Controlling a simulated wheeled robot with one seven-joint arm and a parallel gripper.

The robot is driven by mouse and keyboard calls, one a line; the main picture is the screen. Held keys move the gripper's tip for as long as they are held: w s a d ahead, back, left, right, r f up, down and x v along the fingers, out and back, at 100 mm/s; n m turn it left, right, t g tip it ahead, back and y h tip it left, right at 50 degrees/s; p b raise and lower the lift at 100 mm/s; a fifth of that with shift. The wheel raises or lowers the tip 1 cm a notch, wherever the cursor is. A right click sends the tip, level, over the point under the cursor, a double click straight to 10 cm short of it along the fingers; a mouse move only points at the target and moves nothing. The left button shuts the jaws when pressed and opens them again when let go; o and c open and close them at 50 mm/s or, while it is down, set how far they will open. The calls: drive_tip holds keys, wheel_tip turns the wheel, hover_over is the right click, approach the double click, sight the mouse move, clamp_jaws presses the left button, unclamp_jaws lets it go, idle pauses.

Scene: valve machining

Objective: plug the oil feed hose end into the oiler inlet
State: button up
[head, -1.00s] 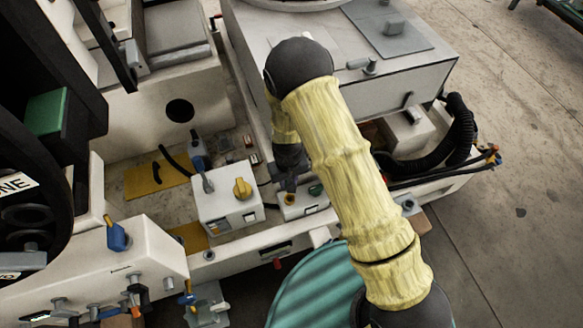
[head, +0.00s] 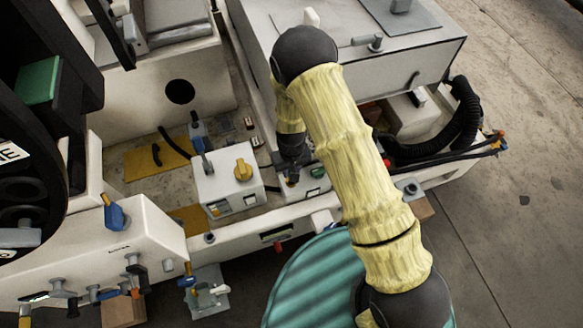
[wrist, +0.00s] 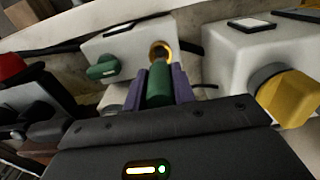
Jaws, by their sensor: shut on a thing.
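My gripper (wrist: 162,90) is shut on the green hose end (wrist: 160,84), a short cylinder between its purple fingers. The oiler is a small white box with a green knob (wrist: 102,70). The oiler inlet, a brass-coloured ring (wrist: 160,50), faces me on that box, just beyond the hose end's tip. The hose end lines up roughly with the ring; I cannot tell whether it touches or enters it. In the head view my gripper (head: 291,172) is directly over the small white box (head: 315,184), and the hose end is hidden.
A white box with a yellow knob (head: 243,169) stands close to the left of my gripper in the head view; the knob also shows in the wrist view (wrist: 291,97). A large grey cabinet (head: 375,70) stands behind my arm. A black corrugated hose (head: 466,112) lies right.

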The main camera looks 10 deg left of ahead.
drive_tip(key=shift+f+b, duration=0.3)
drive_tip(key=shift+f, duration=0.5)
drive_tip(key=shift+w, duration=0.1)
idle(0.7)
drive_tip(key=shift+d+p, duration=0.15)
drive_tip(key=shift+p, duration=0.15)
drive_tip(key=shift+s+a, duration=0.2)
drive_tip(key=shift+a, duration=0.05)
drive_tip(key=shift+w+d, duration=0.2)
drive_tip(key=shift+d, duration=0.05)
drive_tip(key=shift+f+b, duration=0.75)
drive_tip(key=shift+f, duration=0.65)
drive_tip(key=o, duration=1.1)
